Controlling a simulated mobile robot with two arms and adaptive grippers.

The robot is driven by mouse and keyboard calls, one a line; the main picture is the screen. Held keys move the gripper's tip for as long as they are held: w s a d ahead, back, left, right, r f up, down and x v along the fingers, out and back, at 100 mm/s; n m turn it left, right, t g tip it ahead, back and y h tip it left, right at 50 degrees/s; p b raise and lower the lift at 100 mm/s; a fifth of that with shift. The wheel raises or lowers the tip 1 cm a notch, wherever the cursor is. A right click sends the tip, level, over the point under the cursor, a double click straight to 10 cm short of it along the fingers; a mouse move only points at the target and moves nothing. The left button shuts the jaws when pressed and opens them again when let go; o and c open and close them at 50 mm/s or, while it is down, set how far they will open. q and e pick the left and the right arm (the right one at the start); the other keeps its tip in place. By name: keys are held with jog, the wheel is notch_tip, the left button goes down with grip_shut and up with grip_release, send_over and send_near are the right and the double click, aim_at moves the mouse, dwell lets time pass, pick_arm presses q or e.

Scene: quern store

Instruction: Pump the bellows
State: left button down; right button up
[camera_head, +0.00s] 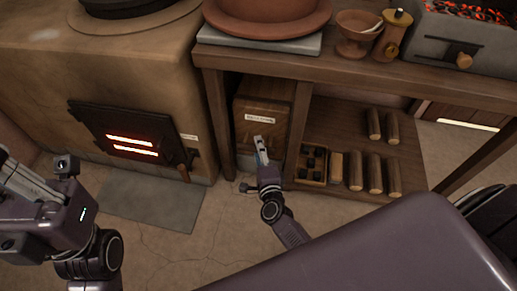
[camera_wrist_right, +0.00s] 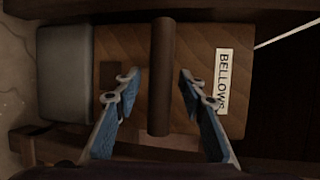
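The bellows (camera_head: 272,104) is a brown wooden box with a pale label, under the bench at its left end. In the right wrist view its wooden face (camera_wrist_right: 205,45) carries a label reading BELLOWS (camera_wrist_right: 222,80) and a dark bar-like handle (camera_wrist_right: 161,60). My right gripper (camera_head: 260,146) is in front of the box. In the right wrist view its blue-padded fingers (camera_wrist_right: 158,82) are open, one on each side of the handle, with gaps between. My left arm's end (camera_head: 40,200) is at the left edge, and its fingertips are not clear.
A clay stove (camera_head: 150,62) with a glowing slotted door (camera_head: 130,140) stands left. On the bench's lower shelf (camera_head: 335,122) are several wooden cylinders (camera_head: 374,172) and a small divided box (camera_head: 312,165). The bench legs flank the bellows. A grey block (camera_wrist_right: 65,72) adjoins the box.

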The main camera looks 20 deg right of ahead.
jog(key=shift+s, duration=0.1)
jog(key=v, duration=1.2)
jog(key=shift+r, duration=0.1)
